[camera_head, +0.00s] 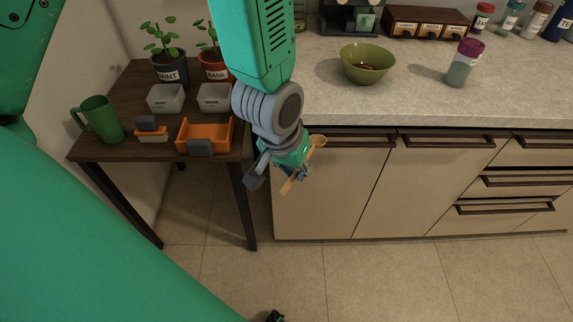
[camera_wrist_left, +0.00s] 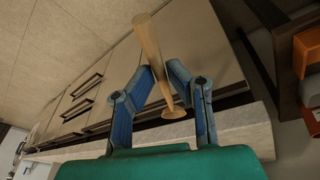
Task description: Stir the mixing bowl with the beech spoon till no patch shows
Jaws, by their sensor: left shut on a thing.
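The beech spoon (camera_head: 289,185) is in my left gripper (camera_head: 279,178), which is shut on its handle. The gripper hangs in front of the cabinet doors, below the counter's front edge. In the left wrist view the spoon (camera_wrist_left: 150,45) passes at a slant between the two fingers of the gripper (camera_wrist_left: 160,80), with its rounded head toward the palm. The green mixing bowl (camera_head: 368,57) stands upright on the counter, up and right of the gripper and apart from it. An orange-brown patch shows inside the bowl.
A shaker with a purple lid (camera_head: 464,64) stands right of the bowl on the counter (camera_head: 415,97). A drawer box (camera_head: 428,22) and jars line the back. The dark side table (camera_head: 95,148) at left holds a green mug (camera_head: 101,119), plant pots and trays.

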